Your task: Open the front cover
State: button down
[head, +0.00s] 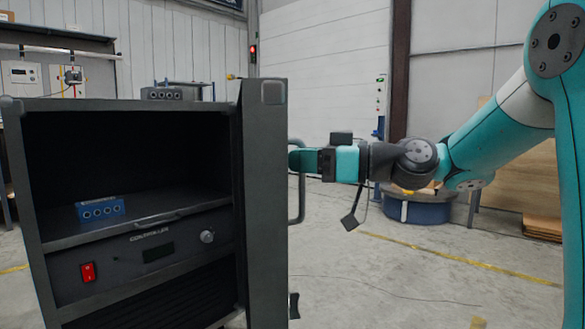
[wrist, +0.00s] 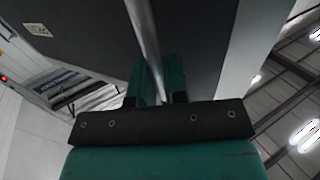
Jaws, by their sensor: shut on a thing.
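The dark grey front cover (head: 262,200) of the cabinet (head: 22,190) is swung open at the cabinet's right side, seen nearly edge-on in the head view. Its bar handle (head: 302,180) is on the cover's right face. My gripper (head: 298,161) reaches in from the right at the handle. In the wrist view my gripper (wrist: 160,85) has its two green fingers on either side of the metal handle bar (wrist: 145,40), shut on it. The cover (wrist: 90,30) fills the top behind the bar. The fingertips are partly hidden in the head view.
Inside the cabinet a blue block with several round ports (head: 101,210) sits on a shelf, above a controller panel (head: 150,252) with a red switch and a knob. A similar grey block (head: 161,93) is on top. Open floor (head: 400,285) lies right of the cover.

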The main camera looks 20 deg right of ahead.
jog(key=shift+d, duration=0.45)
jog(key=c, duration=1.2)
grip_release()
jog(key=shift+s, duration=0.1)
jog(key=shift+o, duration=0.2)
notch_tip(320, 180, up, 20)
jog(key=p, duration=0.9)
